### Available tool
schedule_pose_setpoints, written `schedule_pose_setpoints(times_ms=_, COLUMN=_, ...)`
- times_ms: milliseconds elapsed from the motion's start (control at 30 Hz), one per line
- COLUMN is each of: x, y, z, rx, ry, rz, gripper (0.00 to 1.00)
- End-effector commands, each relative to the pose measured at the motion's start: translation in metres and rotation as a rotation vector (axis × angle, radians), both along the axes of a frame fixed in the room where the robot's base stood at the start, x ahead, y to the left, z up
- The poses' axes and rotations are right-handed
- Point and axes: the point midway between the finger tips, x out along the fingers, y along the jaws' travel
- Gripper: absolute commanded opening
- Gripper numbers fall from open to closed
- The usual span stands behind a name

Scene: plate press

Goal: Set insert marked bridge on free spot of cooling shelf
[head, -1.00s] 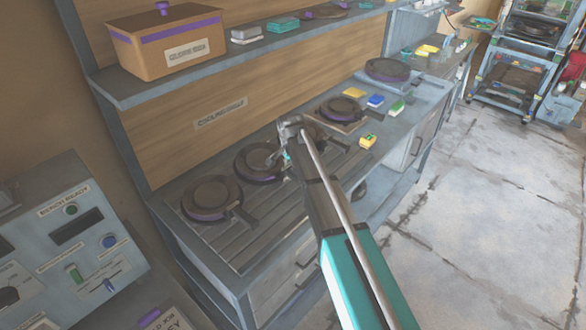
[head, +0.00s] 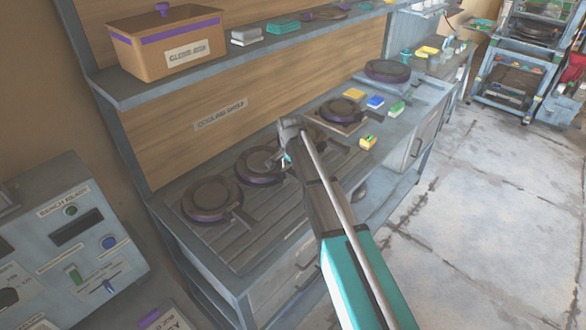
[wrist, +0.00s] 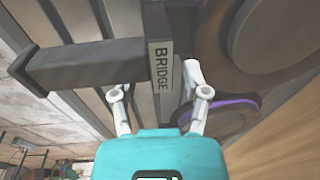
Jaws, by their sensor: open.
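The insert marked bridge shows in the wrist view by its dark handle, with the BRIDGE label (wrist: 161,66) on it; a crossbar (wrist: 85,65) runs off to the left. My gripper (wrist: 157,92) is open, with one pale finger on each side of the labelled handle. In the head view my gripper (head: 286,160) is low over the slatted cooling shelf (head: 262,228), beside a dark round insert (head: 256,164); whether this is the bridge one I cannot tell. Another insert (head: 211,197) lies to its left, and one (head: 314,134) is partly hidden behind my arm.
A round plate on a wooden board (head: 342,110) and several small coloured blocks (head: 375,101) lie farther right. An upper shelf (head: 180,85) with a brown lidded box (head: 168,45) overhangs the back. A control panel (head: 75,235) stands at left. The shelf's front slats look bare.

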Motion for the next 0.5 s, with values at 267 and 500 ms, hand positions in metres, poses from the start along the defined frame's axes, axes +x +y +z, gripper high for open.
schedule_pose_setpoints(times_ms=267, x=-0.001, y=0.0, z=0.014, rx=0.0, ry=0.0, rz=0.0, gripper=0.6)
schedule_pose_setpoints(times_ms=500, x=-0.003, y=-0.001, z=0.033, rx=0.0, ry=0.0, rz=0.0, gripper=0.6)
